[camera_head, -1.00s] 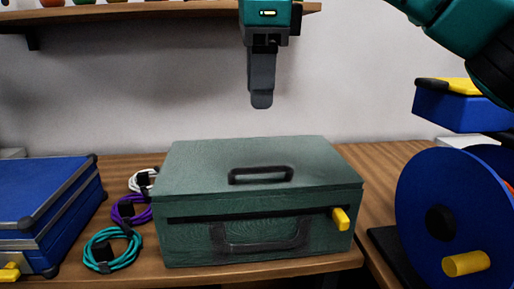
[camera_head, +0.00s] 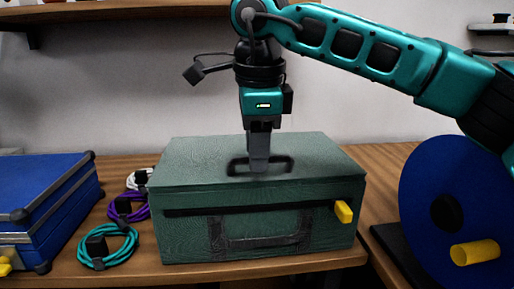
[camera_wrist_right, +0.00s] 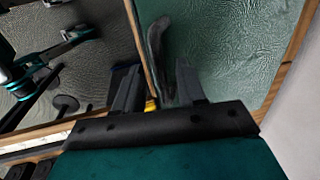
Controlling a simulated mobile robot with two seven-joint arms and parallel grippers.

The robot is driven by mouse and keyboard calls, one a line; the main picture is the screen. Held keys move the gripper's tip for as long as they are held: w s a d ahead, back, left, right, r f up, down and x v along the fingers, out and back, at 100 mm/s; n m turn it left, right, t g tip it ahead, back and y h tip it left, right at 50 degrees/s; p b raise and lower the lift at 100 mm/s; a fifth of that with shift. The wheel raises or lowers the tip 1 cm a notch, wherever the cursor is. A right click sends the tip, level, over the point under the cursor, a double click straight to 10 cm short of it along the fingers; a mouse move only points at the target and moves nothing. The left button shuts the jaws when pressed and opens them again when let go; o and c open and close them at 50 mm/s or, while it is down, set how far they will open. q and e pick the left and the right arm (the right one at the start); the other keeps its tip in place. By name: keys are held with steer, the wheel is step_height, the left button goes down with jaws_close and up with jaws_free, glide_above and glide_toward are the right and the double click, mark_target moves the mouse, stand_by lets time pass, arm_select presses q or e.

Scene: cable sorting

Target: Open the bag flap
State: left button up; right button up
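The green bag (camera_head: 190,228) is a closed box-shaped case on the wooden table. Its flap (camera_head: 195,165) lies flat on top with a dark handle (camera_head: 288,165). A second dark handle (camera_head: 262,242) is on the front, with a yellow latch (camera_head: 343,211) to its right. My right gripper (camera_head: 259,167) points straight down at the top handle. In the right wrist view its two fingers (camera_wrist_right: 157,82) are apart, with the handle (camera_wrist_right: 156,38) reaching toward the gap between them. I cannot tell whether they touch it. My left gripper is not in view.
Teal (camera_head: 112,257), purple (camera_head: 129,211) and white (camera_head: 137,178) cable coils lie left of the bag. A blue case (camera_head: 40,190) stands at far left. A blue reel (camera_head: 425,215) with a yellow knob stands at right. A shelf (camera_head: 120,11) hangs above.

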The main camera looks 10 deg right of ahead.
steer(key=shift+c, duration=0.3)
jaws_close()
stand_by(0.3)
